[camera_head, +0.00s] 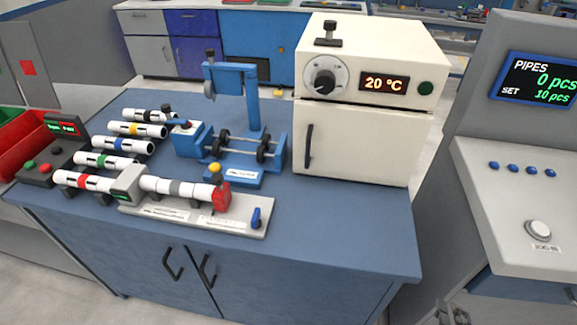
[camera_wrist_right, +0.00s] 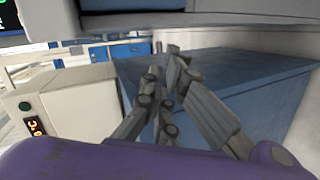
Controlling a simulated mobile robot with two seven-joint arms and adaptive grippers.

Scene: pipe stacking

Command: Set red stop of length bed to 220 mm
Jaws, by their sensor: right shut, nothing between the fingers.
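The length bed (camera_head: 245,226) is a light grey plate at the front of the blue workbench. The red stop (camera_head: 222,200) stands on it, right of its middle, with a yellow knob just above it in the picture. A white pipe with a grey band (camera_head: 175,187) lies between a grey end block (camera_head: 127,182) and the red stop. A blue lever (camera_head: 256,217) is at the bed's right end. The scale marks are too small to read. My right gripper (camera_head: 452,314) is low at the bottom right, well away from the bed; its shut, empty fingers show in the wrist view (camera_wrist_right: 172,88). My left gripper is out of view.
Several banded pipes (camera_head: 105,161) lie left of the bed. A blue roller fixture (camera_head: 240,152) stands behind it. A cream oven reading 20 °C (camera_head: 360,145) stands at the back right. The bench's front right (camera_head: 340,225) is clear. A counter console (camera_head: 520,180) is at right.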

